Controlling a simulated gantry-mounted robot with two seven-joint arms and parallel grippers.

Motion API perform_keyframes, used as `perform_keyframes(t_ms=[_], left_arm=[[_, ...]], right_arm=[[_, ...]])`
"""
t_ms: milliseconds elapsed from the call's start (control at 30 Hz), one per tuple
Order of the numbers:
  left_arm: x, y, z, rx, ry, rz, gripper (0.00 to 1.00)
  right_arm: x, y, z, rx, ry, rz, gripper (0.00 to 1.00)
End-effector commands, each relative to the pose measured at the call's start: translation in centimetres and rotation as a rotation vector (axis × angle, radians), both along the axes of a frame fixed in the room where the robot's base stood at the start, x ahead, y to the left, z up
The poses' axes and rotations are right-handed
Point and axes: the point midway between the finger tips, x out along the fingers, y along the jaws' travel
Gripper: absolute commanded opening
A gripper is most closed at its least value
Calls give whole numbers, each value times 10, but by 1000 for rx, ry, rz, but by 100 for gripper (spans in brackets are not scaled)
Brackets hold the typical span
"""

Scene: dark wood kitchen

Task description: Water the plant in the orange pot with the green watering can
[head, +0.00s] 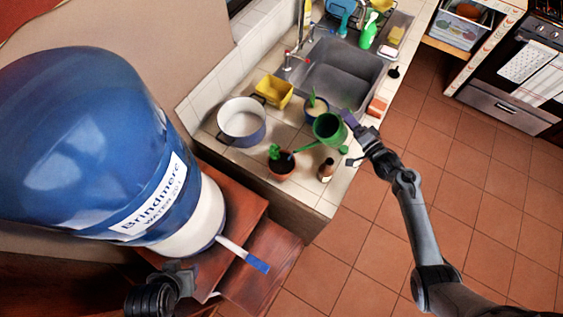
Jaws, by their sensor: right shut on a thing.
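The green watering can (328,127) is at the counter's front part, its spout running left to the plant in the terracotta-orange pot (281,173). The spout tip is close beside the green plant (275,152); no water shows. My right gripper (350,140) is shut on the watering can from its right side, the grip itself partly hidden. I cannot tell whether the can is tilted or touches the counter. My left gripper (178,273) shows only as a dark part at the bottom left, apart from these things; its jaws are unclear.
A blue pot with a plant (316,108) stands just behind the can. A small brown bottle (326,170) stands right of the orange pot. A white-and-blue cooking pot (242,122), yellow container (273,91) and sink (345,75) lie behind. A big blue water bottle (80,130) fills the left.

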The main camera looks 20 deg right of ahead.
Motion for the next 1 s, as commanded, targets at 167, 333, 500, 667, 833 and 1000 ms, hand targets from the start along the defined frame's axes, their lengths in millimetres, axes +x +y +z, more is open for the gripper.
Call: perform_keyframes(t_ms=[167,333,500,667,833,1000], left_arm=[[0,-2,2,-7,0,5,43],[0,-3,-5,-11,-1,7,43],[0,-2,-30,-9,1,6,43],[-1,-1,-31,-6,7,4,43],[0,-1,-32,-3,-4,1,43],[0,1,-36,4,-2,-2,43]], right_arm=[[0,1,3,-6,-5,0,33],[2,-3,-5,13,1,-2,33],[11,-32,-38,221,59,-5,33],[13,-41,-41,337,94,-1,33],[13,-44,-49,381,108,1,33],[14,-48,-55,431,122,-1,33]])
